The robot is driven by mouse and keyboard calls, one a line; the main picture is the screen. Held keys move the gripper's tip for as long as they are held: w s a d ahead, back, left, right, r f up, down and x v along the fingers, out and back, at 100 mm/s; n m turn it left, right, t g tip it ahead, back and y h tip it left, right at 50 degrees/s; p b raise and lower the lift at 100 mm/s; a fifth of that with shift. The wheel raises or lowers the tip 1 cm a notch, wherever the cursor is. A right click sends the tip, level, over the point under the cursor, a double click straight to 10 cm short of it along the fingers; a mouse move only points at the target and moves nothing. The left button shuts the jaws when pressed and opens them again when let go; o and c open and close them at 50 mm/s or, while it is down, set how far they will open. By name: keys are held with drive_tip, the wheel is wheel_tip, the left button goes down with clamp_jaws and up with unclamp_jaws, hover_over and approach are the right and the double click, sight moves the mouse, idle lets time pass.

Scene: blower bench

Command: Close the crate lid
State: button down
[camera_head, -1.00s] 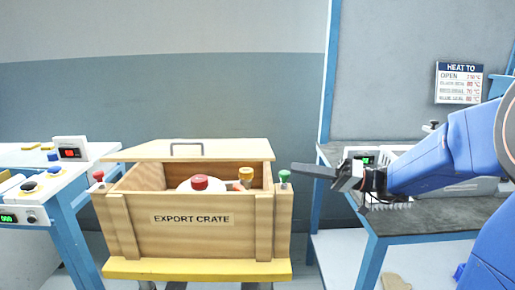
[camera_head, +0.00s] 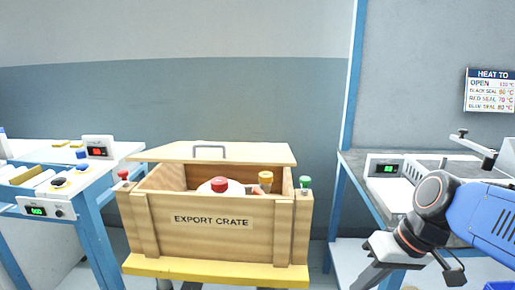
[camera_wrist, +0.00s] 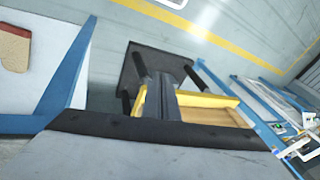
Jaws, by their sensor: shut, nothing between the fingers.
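The wooden export crate (camera_head: 180,235) stands in the middle of the head view with its top open. Its lid (camera_head: 255,154) is tilted up at the back edge and carries a grey handle (camera_head: 209,149). A white item with a red cap (camera_head: 220,186) and an amber-capped item (camera_head: 265,180) show inside. My gripper (camera_head: 362,284) is low at the right of the crate, apart from it, and partly cut off by the frame's bottom. In the wrist view my grey fingers (camera_wrist: 163,97) are together and empty, with part of the crate (camera_wrist: 218,115) beyond them.
The crate rests on a yellow-edged stand (camera_head: 215,272). A red button (camera_head: 123,175) and a green button (camera_head: 305,182) flank it. A blue-legged bench (camera_head: 92,215) stands left. Another bench (camera_head: 350,185) with a heating device stands right, close to my arm.

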drive_tip(key=w+d+r+t+h, duration=0.2)
drive_tip(key=w+d+r+h, duration=0.15)
drive_tip(key=r, duration=0.25)
wheel_tip(320, 180, up, 28)
drive_tip(key=n+g+y, duration=0.3)
drive_tip(key=n+g, duration=0.1)
drive_tip(key=n, duration=1.2)
hover_over(253, 161)
drive_tip(key=w+d, duration=0.2)
drive_tip(key=d, duration=0.2)
drive_tip(key=shift+h, duration=0.25)
drive_tip(key=x, duration=0.8)
drive_tip(key=s+x, duration=0.1)
drive_tip(key=x, duration=0.3)
drive_tip(key=shift+d+f, duration=0.2)
drive_tip(key=shift+d, duration=0.1)
drive_tip(key=shift+s+f, duration=0.15)
drive_tip(key=shift+f, duration=0.25)
drive_tip(key=shift+f, duration=0.15)
